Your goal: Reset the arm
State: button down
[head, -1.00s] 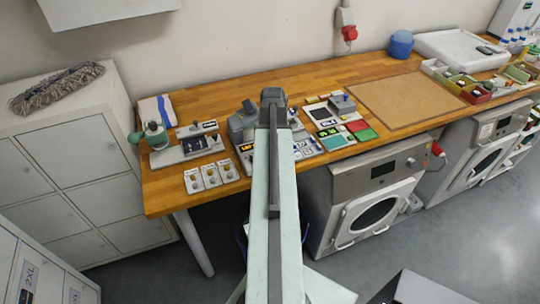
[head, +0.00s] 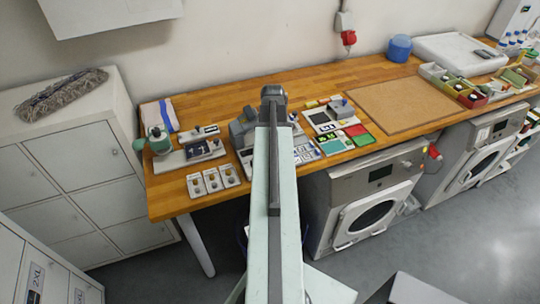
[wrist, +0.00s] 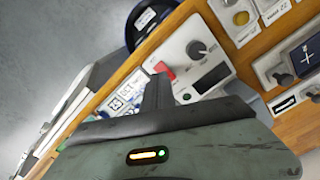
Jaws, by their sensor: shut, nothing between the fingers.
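My arm reaches straight out from the bottom of the head view over the wooden workbench (head: 235,92). Its dark far end, my gripper (head: 273,97), stands in front of the devices on the bench; the fingers cannot be made out there. In the wrist view my gripper (wrist: 157,92) shows as dark fingers, shut and empty. Beyond them is a pale panel (wrist: 192,58) with a dark knob, a red part and a black display. I cannot tell how high the fingers are above it.
Three small white cards (head: 213,180) lie near the bench's front edge, left of my arm. A brown board (head: 404,103) lies flat to the right. Front-loading machines (head: 369,205) stand under the bench. Grey lockers (head: 75,160) stand left.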

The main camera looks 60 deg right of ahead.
notch_tip(320, 180, up, 2)
jog(key=shift+r+p, duration=0.2)
jog(key=shift+p, duration=0.6)
